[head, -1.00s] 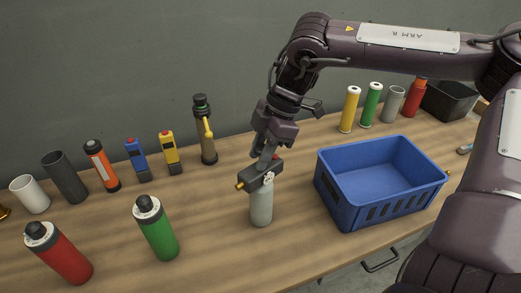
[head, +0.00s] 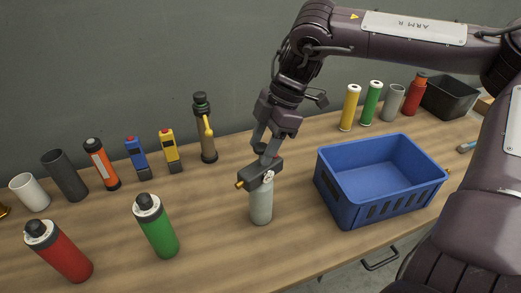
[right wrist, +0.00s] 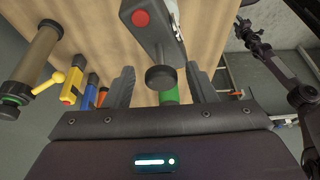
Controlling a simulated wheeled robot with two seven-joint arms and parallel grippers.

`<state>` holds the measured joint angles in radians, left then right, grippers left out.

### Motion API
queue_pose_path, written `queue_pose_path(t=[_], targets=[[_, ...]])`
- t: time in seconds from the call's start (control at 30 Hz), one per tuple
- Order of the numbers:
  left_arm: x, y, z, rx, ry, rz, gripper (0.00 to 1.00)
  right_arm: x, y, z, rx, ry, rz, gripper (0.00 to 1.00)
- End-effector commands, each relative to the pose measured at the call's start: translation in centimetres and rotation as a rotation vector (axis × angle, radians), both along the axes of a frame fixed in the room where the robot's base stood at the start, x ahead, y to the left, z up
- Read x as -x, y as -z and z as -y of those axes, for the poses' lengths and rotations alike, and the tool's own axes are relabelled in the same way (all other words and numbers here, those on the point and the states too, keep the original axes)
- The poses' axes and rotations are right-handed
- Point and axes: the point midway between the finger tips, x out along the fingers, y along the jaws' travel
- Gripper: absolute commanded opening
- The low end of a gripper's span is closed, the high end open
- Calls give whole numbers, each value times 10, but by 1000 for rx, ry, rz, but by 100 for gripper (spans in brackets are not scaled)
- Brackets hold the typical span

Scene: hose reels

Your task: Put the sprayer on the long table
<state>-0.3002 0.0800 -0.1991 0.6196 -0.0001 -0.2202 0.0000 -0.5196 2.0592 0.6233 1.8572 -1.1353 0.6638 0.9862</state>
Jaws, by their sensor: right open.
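The sprayer (head: 261,204) has a pale grey bottle, a dark boxy head and a brass nozzle pointing left. It stands upright on the long wooden table (head: 205,225), left of the blue crate. My right gripper (head: 265,149) is open just above the sprayer's head. In the right wrist view the sprayer's grey head (right wrist: 158,35), with a red button, lies beyond the two spread fingers (right wrist: 160,86), with nothing gripped. My left gripper is outside the head view. A dark arm of mine shows at the right of the wrist view, its end unclear.
A blue crate (head: 330,191) stands close right of the sprayer. A green bottle (head: 156,227) and a red bottle (head: 60,252) stand to the left. A dark pump (head: 206,130), meters and cups line the back. A black bin (head: 450,98) stands far right.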

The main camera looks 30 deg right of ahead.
Motion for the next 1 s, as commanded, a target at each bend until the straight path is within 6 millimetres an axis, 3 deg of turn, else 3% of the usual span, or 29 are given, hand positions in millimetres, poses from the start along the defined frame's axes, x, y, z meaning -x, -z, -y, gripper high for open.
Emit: queue_pose_path(t=[0.2,0.43,0.6,1.0], targets=[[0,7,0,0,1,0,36,4,-46,18,0,4,6,51],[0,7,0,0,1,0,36,7,-83,33,2,2,2,51],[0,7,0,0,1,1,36,9,-94,38,0,1,2,51],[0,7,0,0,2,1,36,9,-95,38,-1,0,0,51]])
